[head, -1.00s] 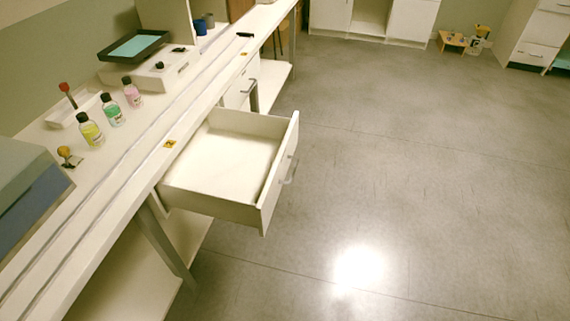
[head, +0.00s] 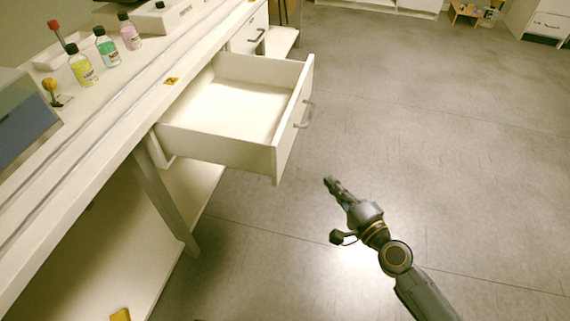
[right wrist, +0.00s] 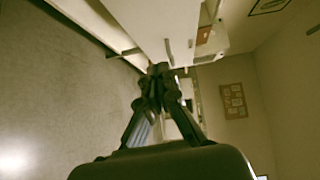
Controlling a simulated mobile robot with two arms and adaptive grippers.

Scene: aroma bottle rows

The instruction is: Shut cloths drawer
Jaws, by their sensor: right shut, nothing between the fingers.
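The white drawer (head: 235,110) stands pulled out from under the long bench in the head view. Its inside looks empty. Its front panel (head: 294,120) faces right and carries a grey bar handle (head: 306,115). My right gripper (head: 329,182) is shut and empty, in front of the drawer and to the lower right of its front panel, apart from it. In the right wrist view the closed fingers (right wrist: 158,72) point toward pale furniture. My left gripper is not in view.
The white bench (head: 110,120) bears yellow (head: 82,66), green (head: 107,48) and pink (head: 129,32) bottles. A closed drawer with a handle (head: 256,36) is farther along. A bench leg (head: 165,200) stands below. The grey floor (head: 430,150) to the right is open.

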